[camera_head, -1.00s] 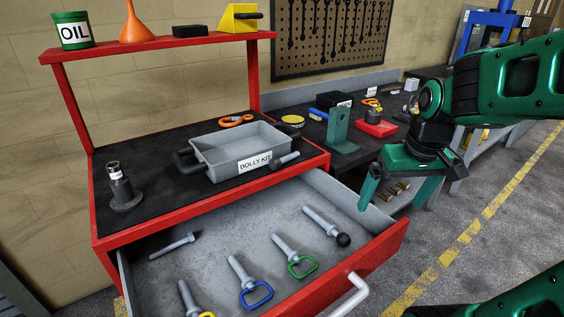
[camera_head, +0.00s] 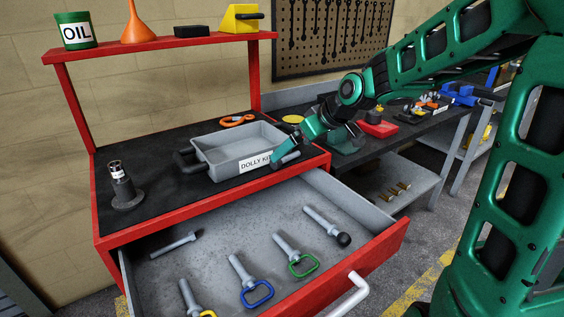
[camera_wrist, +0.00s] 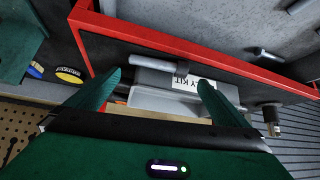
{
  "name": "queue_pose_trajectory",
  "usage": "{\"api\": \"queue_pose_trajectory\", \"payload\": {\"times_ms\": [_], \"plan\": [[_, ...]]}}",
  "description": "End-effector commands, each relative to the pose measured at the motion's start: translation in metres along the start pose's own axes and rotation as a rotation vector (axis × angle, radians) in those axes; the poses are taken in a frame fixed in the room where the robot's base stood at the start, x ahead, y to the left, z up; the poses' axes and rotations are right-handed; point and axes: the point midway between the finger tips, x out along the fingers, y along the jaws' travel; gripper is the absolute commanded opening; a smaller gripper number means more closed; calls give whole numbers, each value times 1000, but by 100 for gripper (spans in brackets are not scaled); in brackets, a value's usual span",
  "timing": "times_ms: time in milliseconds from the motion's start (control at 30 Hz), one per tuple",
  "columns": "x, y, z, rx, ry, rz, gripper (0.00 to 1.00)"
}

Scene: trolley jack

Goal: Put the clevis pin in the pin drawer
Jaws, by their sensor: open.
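A grey pin with a dark head, which I take to be the clevis pin (camera_head: 289,160), lies on the black top of the red trolley, beside the front of the tray labelled DOLLY KIT. In the wrist view the pin (camera_wrist: 156,64) lies across the space between my fingertips, in front of the label. My gripper (camera_head: 281,154) is open above it; in the wrist view the gripper (camera_wrist: 159,79) has one finger on each side and nothing gripped. The pin drawer (camera_head: 230,222) is pulled open below, with several pins lying in it.
The grey tray (camera_head: 240,145) stands close behind the pin. A dark stepped post (camera_head: 124,190) is at the left of the top. The red front edge (camera_head: 210,211) runs between top and drawer. The drawer's back middle floor is clear.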

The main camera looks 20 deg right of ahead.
Motion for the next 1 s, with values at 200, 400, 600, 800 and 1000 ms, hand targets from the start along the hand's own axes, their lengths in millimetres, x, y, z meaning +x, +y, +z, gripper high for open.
{"api": "queue_pose_trajectory", "payload": {"times_ms": [200, 400, 600, 800, 1000], "plan": [[27, 4, 8, 4, -4, -1, 100], [47, 4, 7, 3, -2, -1, 100], [49, 5, 7, 2, -2, 1, 100], [49, 5, 7, 2, -2, 1, 74], [49, 5, 6, 2, 0, 2, 49]]}}
